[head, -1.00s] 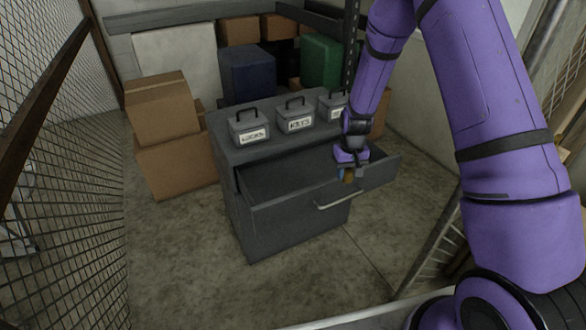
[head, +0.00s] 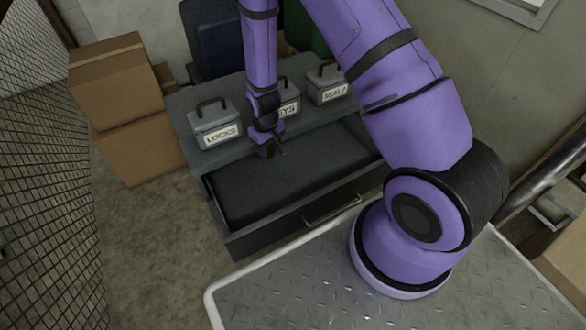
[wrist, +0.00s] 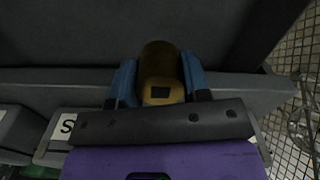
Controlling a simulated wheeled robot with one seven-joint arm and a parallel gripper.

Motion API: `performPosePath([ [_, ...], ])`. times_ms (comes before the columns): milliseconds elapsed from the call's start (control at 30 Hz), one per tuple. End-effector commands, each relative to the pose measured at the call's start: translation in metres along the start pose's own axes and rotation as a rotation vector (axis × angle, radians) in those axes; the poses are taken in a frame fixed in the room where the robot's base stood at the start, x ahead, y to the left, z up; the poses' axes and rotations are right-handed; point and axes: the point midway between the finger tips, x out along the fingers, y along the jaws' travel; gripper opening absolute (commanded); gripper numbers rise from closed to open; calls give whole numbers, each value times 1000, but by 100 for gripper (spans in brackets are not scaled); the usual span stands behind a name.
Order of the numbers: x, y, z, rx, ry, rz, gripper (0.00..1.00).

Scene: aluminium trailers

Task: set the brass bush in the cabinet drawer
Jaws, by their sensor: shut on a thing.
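My gripper (wrist: 161,84) is shut on the brass bush (wrist: 160,62), a dull gold cylinder held between two blue fingers in the wrist view. In the head view my gripper (head: 270,152) is above the back part of the open cabinet drawer (head: 255,234). The bush is small and dark there and hard to make out. The drawer is pulled out of the grey cabinet (head: 190,104), and its visible floor looks bare. Whether the bush touches the drawer cannot be told.
Grey lidded boxes with handles stand on the cabinet top, including one labelled LOCKS (head: 214,124) and one at the right (head: 327,84). Cardboard boxes (head: 135,148) are stacked at the left, beside a mesh wall (head: 45,190). A metal plate deck (head: 290,295) lies in front.

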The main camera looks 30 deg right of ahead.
Motion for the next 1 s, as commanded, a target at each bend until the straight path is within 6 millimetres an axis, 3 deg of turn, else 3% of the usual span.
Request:
performPosePath([
  [167, 21, -11, 10, -34, -1, -3, 10],
  [700, 128, -10, 10, -33, -1, -2, 10],
  [1000, 151, -10, 8, -32, 2, -2, 10],
])
